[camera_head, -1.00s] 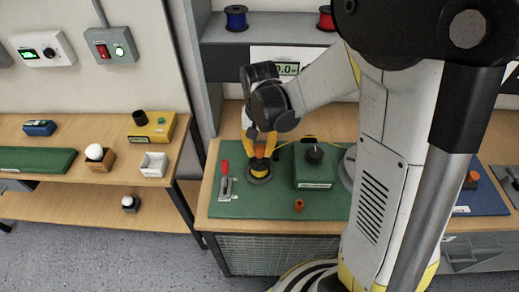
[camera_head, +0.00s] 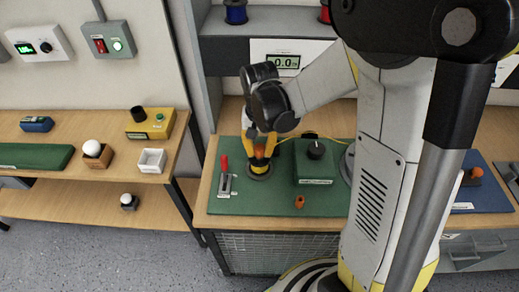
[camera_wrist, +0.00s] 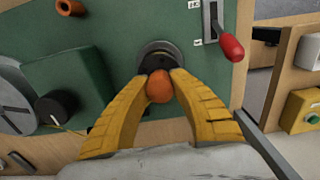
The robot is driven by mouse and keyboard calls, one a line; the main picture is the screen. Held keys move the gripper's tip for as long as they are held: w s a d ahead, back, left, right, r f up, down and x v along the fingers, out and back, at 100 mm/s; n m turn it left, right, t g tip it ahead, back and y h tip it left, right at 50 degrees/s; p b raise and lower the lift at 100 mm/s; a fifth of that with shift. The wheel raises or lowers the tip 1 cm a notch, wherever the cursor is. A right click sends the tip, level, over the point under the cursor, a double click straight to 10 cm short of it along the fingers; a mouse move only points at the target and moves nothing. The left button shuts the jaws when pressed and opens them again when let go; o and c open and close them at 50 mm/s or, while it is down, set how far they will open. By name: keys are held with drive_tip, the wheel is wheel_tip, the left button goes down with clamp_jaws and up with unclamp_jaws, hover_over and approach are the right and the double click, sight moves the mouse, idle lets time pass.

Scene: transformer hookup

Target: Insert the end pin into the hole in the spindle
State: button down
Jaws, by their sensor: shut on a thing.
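My gripper (camera_wrist: 159,77) is shut on an orange, rounded piece (camera_wrist: 159,88), which I take to be the end pin's head. The gripper points down over the spindle (camera_wrist: 156,48), a round grey and black fitting on the green mat. The spindle also shows in the head view (camera_head: 259,176), just below my gripper (camera_head: 259,165). The fingers and the orange head cover the spindle's middle. I cannot see the hole or the pin's tip, nor tell whether the pin is in the hole.
A small orange ring (camera_head: 299,202) lies in front on the green mat (camera_head: 250,204).

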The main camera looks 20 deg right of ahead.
drive_tip(key=shift+f, duration=0.1)
drive_tip(key=c, duration=1.2)
unclamp_jaws()
drive_tip(key=shift+o, duration=0.2)
drive_tip(key=shift+r+p, duration=1.9)
drive_tip(key=shift+r, duration=0.7)
wheel_tip(320, 180, up, 12)
